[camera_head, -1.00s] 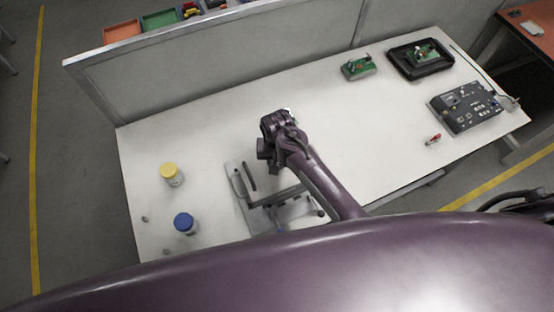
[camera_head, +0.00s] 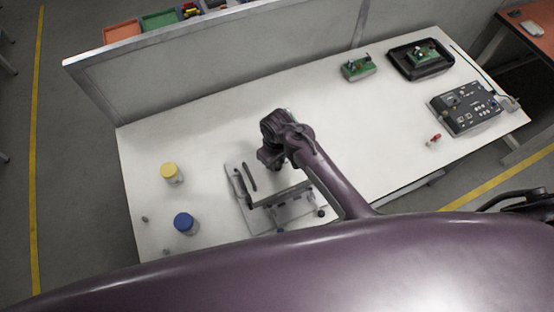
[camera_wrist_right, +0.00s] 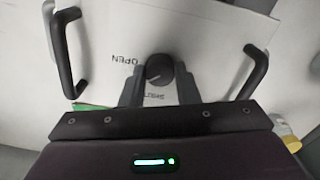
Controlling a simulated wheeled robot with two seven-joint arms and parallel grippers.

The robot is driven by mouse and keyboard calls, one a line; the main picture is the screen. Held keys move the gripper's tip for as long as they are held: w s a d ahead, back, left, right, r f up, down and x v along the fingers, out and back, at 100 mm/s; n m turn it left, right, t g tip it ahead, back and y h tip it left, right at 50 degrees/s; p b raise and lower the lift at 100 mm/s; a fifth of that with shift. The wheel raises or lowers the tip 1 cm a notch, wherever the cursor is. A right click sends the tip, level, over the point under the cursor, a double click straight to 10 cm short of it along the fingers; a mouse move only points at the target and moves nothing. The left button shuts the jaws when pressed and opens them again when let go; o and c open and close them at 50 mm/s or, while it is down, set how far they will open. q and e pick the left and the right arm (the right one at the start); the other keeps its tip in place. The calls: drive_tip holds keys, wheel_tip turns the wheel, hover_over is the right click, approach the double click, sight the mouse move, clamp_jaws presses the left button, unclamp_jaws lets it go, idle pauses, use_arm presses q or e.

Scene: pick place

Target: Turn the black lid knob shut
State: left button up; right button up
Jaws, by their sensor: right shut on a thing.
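The black lid knob (camera_wrist_right: 159,70) is round and sits on a pale lid (camera_wrist_right: 205,40) in the right wrist view. The lid is printed OPEN to the left of the knob and SHUT below it. A light mark on the knob's face lies toward its lower side; its exact angle is hard to tell. My right gripper (camera_wrist_right: 159,84) is shut on the knob, one finger on each side. In the head view my right gripper (camera_head: 268,160) is over the pale lidded case (camera_head: 236,172), and the knob is hidden. My left gripper is not in view.
Black handles (camera_wrist_right: 68,50) (camera_wrist_right: 255,70) stand on both sides of the knob. A yellow-capped jar (camera_head: 172,174) and a blue-capped jar (camera_head: 186,223) stand left of the case. Circuit boards (camera_head: 358,68) and a dark control box (camera_head: 465,107) lie far right. The table's middle is clear.

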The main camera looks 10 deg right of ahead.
drive_tip(key=n, duration=0.4)
drive_tip(key=shift+n, duration=2.8)
drive_tip(key=o, duration=1)
drive_tip(key=shift+c, duration=0.2)
drive_tip(key=shift+r, duration=0.1)
drive_tip(key=shift+a+r, duration=0.1)
drive_tip(key=shift+r, duration=0.25)
wheel_tip(320, 180, up, 7)
